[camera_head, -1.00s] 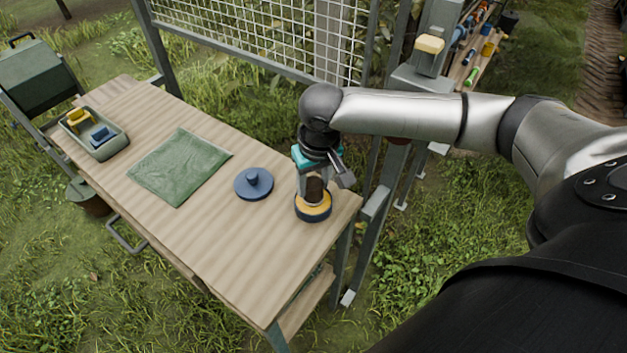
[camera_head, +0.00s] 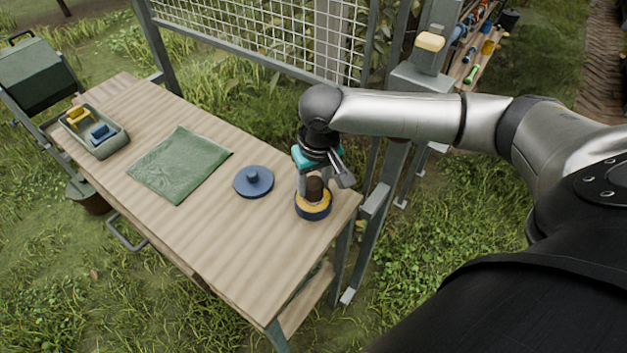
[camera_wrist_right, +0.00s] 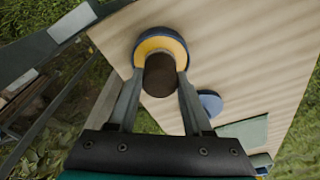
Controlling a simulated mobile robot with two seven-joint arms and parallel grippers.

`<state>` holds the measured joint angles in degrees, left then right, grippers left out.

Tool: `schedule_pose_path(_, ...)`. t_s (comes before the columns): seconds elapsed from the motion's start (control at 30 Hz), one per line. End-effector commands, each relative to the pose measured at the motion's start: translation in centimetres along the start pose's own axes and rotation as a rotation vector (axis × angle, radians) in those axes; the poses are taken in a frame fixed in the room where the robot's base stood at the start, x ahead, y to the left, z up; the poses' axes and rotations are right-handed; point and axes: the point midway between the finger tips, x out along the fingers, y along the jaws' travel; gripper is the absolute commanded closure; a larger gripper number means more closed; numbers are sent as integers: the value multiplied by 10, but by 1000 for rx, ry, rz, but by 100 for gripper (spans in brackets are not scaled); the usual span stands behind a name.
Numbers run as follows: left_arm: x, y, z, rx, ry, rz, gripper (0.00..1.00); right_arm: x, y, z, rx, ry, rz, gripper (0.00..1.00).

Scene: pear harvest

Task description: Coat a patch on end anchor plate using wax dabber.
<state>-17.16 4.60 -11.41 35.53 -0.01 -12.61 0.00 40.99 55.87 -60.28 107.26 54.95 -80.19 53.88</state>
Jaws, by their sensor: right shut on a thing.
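My right gripper (camera_head: 314,184) points down at the near right end of the wooden bench. It is shut on a dark brown cylindrical piece (camera_wrist_right: 159,76), which looks like the wax dabber's handle. The fingers sit on either side of it in the right wrist view. The brown piece stands in a round blue tin (camera_head: 314,215) with a yellow-orange inside; its lower end is hidden. A grey metal plate (camera_head: 420,80) is on the post behind the bench; I cannot tell whether it is the end anchor plate. My left gripper is not in view.
A blue knobbed lid (camera_head: 253,183) lies beside the tin. A green cloth (camera_head: 180,165) and a grey tray (camera_head: 112,150) holding yellow and blue pieces are farther left. A wire mesh panel (camera_head: 265,35) and posts stand behind the bench. The front middle of the bench top is clear.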

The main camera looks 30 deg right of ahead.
Motion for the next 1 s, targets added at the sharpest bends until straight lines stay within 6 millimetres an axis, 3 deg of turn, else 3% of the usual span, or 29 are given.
schedule_pose_path(1.0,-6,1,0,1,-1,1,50,1,0,0,0,0,1,95)
